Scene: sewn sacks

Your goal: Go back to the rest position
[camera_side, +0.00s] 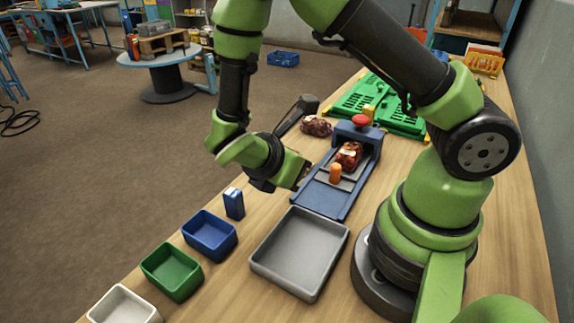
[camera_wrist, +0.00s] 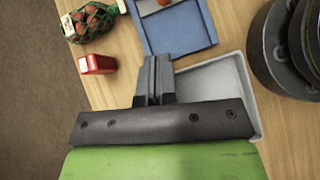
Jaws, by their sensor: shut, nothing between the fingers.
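My gripper (camera_side: 301,180) is above the wooden table, just left of the blue machine's near end in the side view. In the wrist view its fingers (camera_wrist: 157,60) are shut together with nothing between them. The picture cannot settle its exact height above the table. The blue machine (camera_side: 322,197) has a red knob (camera_side: 361,120) on top. A net sack with reddish contents (camera_side: 348,155) and a small orange piece (camera_side: 335,173) are on its bed. Another net sack (camera_side: 316,127) lies on the table beyond my gripper; in the wrist view it shows green netting (camera_wrist: 92,22).
A grey tray (camera_side: 257,262) lies near my base. Blue (camera_side: 210,252), green (camera_side: 172,290) and white (camera_side: 122,304) bins line the left edge, with a small blue box (camera_side: 234,203). A red box (camera_wrist: 97,64) is beside my fingers. A green crate (camera_side: 398,120) stands at the back.

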